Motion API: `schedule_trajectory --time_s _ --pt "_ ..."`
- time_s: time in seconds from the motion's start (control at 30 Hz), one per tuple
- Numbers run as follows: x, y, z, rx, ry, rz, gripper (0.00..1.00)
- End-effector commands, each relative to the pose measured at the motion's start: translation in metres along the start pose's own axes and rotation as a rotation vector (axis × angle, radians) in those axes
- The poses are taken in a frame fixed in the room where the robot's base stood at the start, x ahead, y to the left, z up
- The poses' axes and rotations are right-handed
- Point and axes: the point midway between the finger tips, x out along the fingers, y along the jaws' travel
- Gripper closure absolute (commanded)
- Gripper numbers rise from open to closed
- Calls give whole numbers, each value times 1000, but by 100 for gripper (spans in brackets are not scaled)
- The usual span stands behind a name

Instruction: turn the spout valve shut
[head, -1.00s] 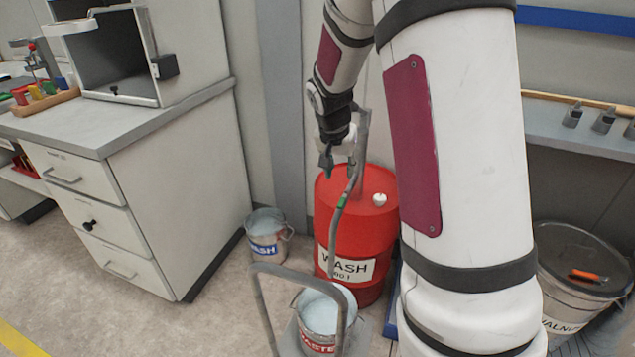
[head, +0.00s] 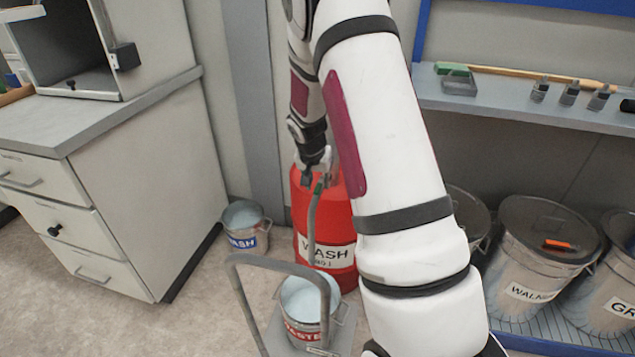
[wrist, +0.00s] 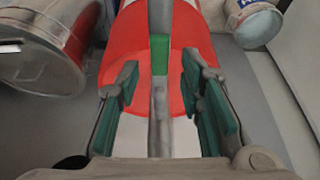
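The red WASH drum (head: 345,222) stands on the floor beyond my arm. A slim grey bar with a green band (head: 319,187) rises in front of it, up to my gripper (head: 316,168). In the wrist view the grey bar (wrist: 160,120) runs lengthwise between the green-padded fingers of my gripper (wrist: 161,80), with its green band (wrist: 160,55) near the fingertips. The fingers are open, with a visible gap on each side of the bar. I cannot tell which part is the spout valve. My arm and gripper hide part of the drum's top.
A WASTE bucket (head: 301,325) stands on a low grey cart with a handle (head: 240,290) in front of the drum. A WASH bucket (head: 246,240) stands left, near the drawer cabinet (head: 120,215). Lidded bins, one marked WALNUT (head: 530,290), stand right under a shelf (head: 520,108).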

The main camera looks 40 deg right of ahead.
Motion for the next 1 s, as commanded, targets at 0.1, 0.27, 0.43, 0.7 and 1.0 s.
schedule_trajectory --time_s 0.1,0.27,0.43,0.7,1.0 --pt "3 0 0 0 0 0 66" --pt "3 0 0 0 0 0 66" --pt "3 0 0 0 0 0 91" --pt "3 0 0 0 0 0 100" --pt "4 -5 0 56 2 24 100"
